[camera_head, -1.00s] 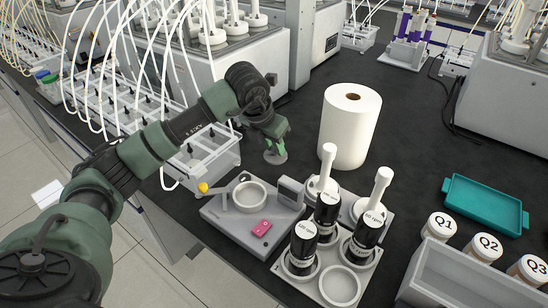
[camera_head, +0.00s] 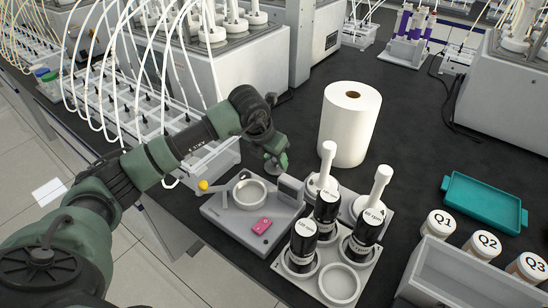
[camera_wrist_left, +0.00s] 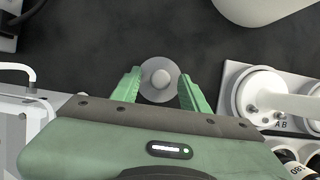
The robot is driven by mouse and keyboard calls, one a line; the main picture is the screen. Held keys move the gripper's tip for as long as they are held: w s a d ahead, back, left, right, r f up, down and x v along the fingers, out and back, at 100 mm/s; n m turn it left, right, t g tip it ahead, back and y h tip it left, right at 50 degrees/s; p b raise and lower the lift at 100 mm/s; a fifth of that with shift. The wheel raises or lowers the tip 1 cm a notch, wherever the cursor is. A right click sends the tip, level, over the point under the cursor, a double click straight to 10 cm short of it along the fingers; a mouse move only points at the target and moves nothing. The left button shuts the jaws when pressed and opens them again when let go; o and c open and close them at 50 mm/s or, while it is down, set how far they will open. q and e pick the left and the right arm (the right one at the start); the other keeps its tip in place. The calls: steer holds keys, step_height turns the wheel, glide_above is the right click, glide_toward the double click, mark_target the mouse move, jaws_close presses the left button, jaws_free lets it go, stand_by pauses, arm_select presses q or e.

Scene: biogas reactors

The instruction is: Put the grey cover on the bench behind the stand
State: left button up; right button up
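The grey cover (camera_wrist_left: 159,78) is a round disc with a pale knob, on the dark bench in the left wrist view. In the head view my left gripper mostly hides it. My left gripper (camera_head: 275,165) points down close over the bench, behind the grey device and left of the paper roll. In the left wrist view its green fingers (camera_wrist_left: 158,88) are spread, one on each side of the cover, with gaps beside the knob. The stand (camera_head: 366,278) is a light grey plate with round seats, holding black bottles and white-handled parts; its front seat is empty. My right gripper is not in view.
A white paper roll (camera_head: 349,125) stands right of my gripper. The grey device (camera_head: 222,213) has a metal dish and a pink item. A rack with white tubes (camera_head: 215,160) is close on the left.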

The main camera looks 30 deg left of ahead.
arm_select(q)
steer(key=shift+r, duration=0.15)
steer(key=shift+r, duration=0.2)
steer(key=v, duration=1.1)
steer(key=shift+s+r+b, duration=0.15)
steer(key=shift+r+b, duration=0.2)
steer(key=shift+b, duration=0.1)
